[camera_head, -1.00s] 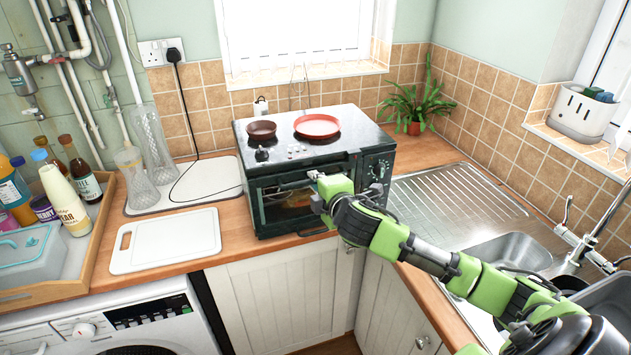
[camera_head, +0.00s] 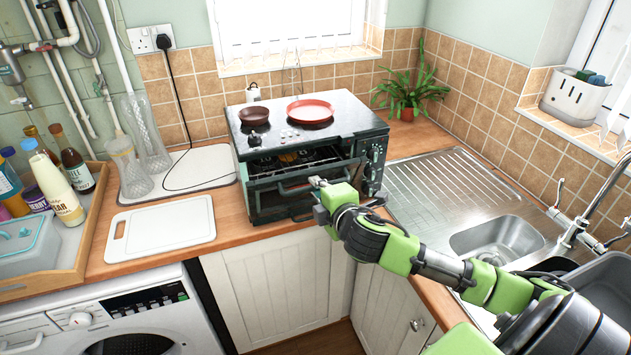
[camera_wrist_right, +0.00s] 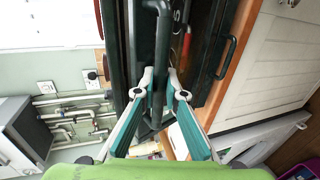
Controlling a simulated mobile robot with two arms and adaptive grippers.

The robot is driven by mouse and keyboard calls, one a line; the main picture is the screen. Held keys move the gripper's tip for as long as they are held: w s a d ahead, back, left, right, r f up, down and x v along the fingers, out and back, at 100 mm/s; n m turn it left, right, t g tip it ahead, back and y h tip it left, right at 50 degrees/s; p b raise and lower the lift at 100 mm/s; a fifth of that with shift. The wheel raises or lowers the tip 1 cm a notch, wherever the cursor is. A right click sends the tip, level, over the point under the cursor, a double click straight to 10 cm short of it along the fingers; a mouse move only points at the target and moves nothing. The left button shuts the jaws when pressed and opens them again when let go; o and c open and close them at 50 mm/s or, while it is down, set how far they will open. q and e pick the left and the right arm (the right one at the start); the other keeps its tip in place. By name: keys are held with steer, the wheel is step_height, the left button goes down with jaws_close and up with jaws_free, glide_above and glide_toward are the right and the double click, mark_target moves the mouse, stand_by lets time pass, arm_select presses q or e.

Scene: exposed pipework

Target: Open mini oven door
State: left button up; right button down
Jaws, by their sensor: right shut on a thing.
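The mini oven (camera_head: 372,150) is a dark box on the wooden counter. Its door (camera_head: 262,200) is tilted partly open, and a dark gap with a rack shows above it. The door handle (camera_head: 292,188) runs along the door's upper edge. My right gripper (camera_head: 318,184) is shut on the right part of this handle. In the right wrist view, the two fingertips of the right gripper (camera_wrist_right: 159,78) close around the dark handle bar (camera_wrist_right: 163,38). The palm side of the gripper is hidden in the head view. My left gripper is not in view.
A brown bowl (camera_head: 253,115) and a red plate (camera_head: 310,111) stand on the oven top. A white cutting board (camera_head: 160,229) lies to the left. The sink (camera_head: 495,238) is at the right, with a plant (camera_head: 412,85) behind.

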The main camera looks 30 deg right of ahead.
steer(key=shift+s+a+f, duration=0.15)
steer(key=shift+s+f, duration=0.3)
steer(key=shift+s, duration=0.15)
steer(key=shift+s+a+f, duration=0.15)
steer(key=shift+s+f, duration=0.3)
steer(key=shift+s, duration=0.1)
steer(key=c, duration=1.4)
jaws_free()
steer(key=shift+s+r, duration=0.15)
steer(key=shift+c, duration=0.2)
steer(key=s+a, duration=0.2)
steer(key=s, duration=0.7)
steer(key=shift+s+a+p, duration=0.2)
steer(key=shift+s+p, duration=0.1)
steer(key=shift+s, duration=0.05)
